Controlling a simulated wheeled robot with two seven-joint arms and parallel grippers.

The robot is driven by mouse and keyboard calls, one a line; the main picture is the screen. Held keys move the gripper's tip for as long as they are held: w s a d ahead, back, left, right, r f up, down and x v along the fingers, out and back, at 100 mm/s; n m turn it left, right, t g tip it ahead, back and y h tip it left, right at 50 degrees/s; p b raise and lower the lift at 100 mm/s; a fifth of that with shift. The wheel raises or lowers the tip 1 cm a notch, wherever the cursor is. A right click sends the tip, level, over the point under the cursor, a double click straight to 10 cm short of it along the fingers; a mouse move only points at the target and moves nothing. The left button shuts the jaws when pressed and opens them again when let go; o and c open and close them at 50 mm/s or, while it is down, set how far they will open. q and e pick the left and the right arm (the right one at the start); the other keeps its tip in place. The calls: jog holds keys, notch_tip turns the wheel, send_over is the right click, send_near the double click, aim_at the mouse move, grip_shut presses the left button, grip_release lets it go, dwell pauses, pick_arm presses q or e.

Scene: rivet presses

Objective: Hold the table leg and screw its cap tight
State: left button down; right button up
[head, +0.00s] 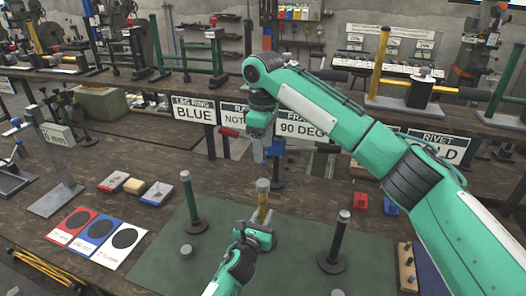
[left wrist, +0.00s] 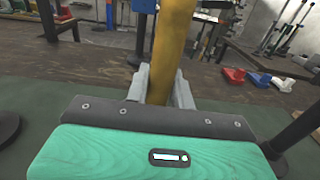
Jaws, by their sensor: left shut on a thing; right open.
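A yellow table leg (head: 262,208) stands upright on the green mat (head: 290,215), with a grey cap (head: 263,185) on its top. My left gripper (head: 258,232) is shut around the lower part of this leg. In the left wrist view the yellow leg (left wrist: 170,50) rises between the two grey fingers; its top is out of that view. My right gripper (head: 262,155) points down just above the cap, open, with a gap between them.
A dark green leg (head: 190,205) stands left on the mat and a dark leg (head: 336,242) stands right. A short grey cylinder (head: 186,251) lies at the left. Signs (head: 195,110) line the back. Coloured cards (head: 98,230) lie left of the mat.

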pick_arm(q)
jog(key=c, duration=1.1)
grip_release()
jog(key=b+v, duration=0.1)
jog(key=v, duration=1.2)
jog(key=shift+s+a, duration=0.1)
jog(key=shift+s, duration=0.3)
